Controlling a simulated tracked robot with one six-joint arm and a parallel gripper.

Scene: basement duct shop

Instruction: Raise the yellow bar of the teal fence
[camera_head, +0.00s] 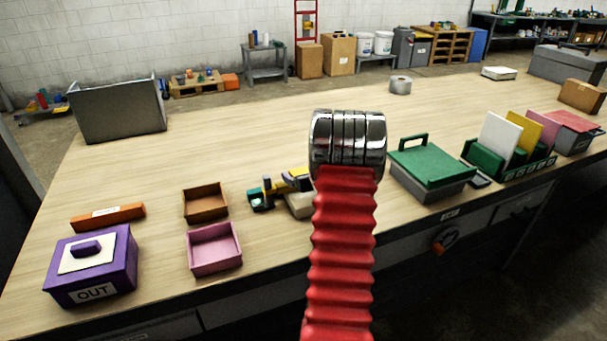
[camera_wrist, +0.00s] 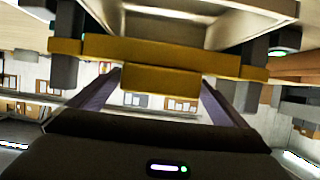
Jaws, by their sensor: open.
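The teal fence (camera_head: 258,200) stands on the bench just left of my arm in the head view, its right part hidden behind the arm. Its yellow bar (camera_head: 283,183) shows only in part there. In the wrist view the yellow bar (camera_wrist: 105,48) runs across the upper half between dark posts, with a thicker yellow block at its middle. My gripper (camera_wrist: 160,84) is open, one finger on each side of that block. I cannot tell whether either finger touches it. In the head view my arm mostly hides the gripper.
A beige box (camera_head: 300,205) sits by the fence, partly hidden. Pink (camera_head: 215,263) and brown (camera_head: 205,214) trays and a purple box (camera_head: 120,262) lie left. A green-lidded box (camera_head: 430,185) and file rack (camera_head: 487,160) stand right. The bench behind is mostly clear.

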